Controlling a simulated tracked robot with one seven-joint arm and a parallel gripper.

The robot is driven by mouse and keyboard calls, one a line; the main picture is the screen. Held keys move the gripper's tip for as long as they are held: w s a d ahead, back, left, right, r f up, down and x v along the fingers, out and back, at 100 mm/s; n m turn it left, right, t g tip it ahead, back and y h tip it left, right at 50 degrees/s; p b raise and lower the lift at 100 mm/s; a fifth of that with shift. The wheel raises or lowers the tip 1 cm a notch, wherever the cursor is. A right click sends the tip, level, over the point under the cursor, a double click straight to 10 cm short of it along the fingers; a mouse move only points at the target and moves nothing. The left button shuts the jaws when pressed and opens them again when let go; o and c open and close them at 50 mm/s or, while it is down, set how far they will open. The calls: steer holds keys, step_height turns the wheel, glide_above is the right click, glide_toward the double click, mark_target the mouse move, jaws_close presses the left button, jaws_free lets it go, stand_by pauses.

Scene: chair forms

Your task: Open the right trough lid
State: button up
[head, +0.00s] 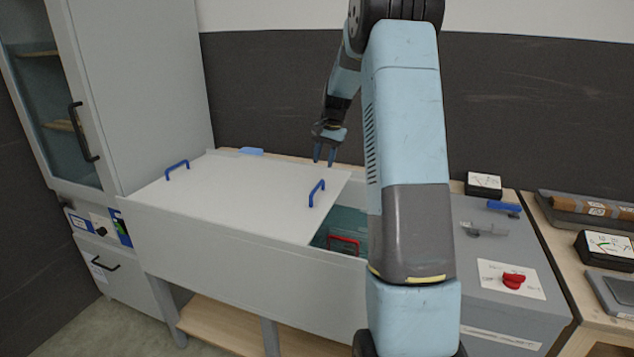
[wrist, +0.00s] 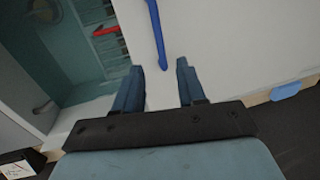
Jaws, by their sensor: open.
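The trough (head: 240,262) is a long grey box with a white lid surface (head: 240,195) over its left and middle part. A blue handle (head: 317,192) stands near the lid's right edge, and another blue handle (head: 177,169) near its left end. Right of the lid edge the trough is open, showing a teal inside (head: 345,222), partly hidden by my arm. My gripper (head: 325,152) is open and empty above the lid's back right part, behind the right handle. In the wrist view, the right handle (wrist: 157,30) lies beyond my open fingertips (wrist: 159,75), apart from them.
A red rack (head: 343,243) sits inside the open part. A tall grey cabinet (head: 140,75) stands at left and a dark wall behind. At right are a grey unit with a red knob (head: 513,281) and a black meter (head: 483,184). A blue tab (head: 251,151) is at the lid's back edge.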

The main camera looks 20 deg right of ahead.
mark_target(318, 185)
steer(key=f, duration=0.6)
steer(key=w+a+f, duration=0.1)
steer(key=f, duration=0.1)
steer(key=shift+w+a+f, duration=0.1)
steer(key=shift+f, duration=0.3)
steer(key=shift+c, duration=0.4)
jaws_close()
